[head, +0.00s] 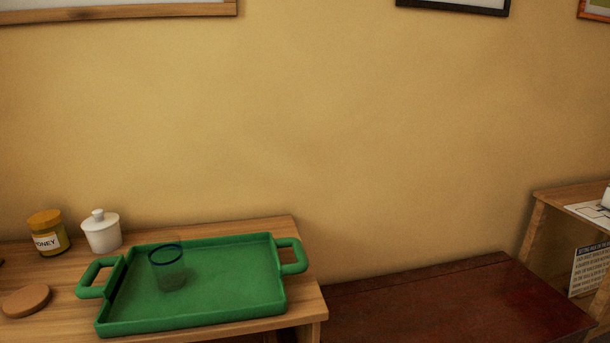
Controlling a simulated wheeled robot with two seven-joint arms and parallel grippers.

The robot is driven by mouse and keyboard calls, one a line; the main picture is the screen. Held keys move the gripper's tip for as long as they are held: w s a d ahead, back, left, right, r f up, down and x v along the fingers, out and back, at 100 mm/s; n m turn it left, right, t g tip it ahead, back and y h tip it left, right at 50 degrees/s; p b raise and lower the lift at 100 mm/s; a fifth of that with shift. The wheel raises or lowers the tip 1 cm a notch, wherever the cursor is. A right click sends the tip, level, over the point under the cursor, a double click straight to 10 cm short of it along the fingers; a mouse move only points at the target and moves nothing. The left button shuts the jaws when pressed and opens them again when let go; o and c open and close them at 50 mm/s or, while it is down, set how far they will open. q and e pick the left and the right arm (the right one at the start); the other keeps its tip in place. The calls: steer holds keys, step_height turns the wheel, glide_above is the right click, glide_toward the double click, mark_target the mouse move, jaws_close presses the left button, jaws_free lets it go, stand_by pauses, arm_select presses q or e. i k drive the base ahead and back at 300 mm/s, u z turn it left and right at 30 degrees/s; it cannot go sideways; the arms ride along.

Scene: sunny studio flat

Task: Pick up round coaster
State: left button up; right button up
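A round coaster (26,300), brown and flat, lies on the wooden table (308,300) at the far left of the head view. It is left of the green tray, apart from the tray's handle. Nothing rests on the coaster. Neither of my grippers shows in this view.
The green tray (235,275) with two handles holds a clear glass (168,270) with a blue band. A honey jar (48,233) and a white lidded pot (101,231) stand behind the coaster. A lower dark red surface (440,305) and a wooden shelf (545,230) are at right.

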mark_target(25, 301)
steer(key=u, duration=0.2)
steer(key=i, duration=0.55)
steer(key=u, duration=0.95)
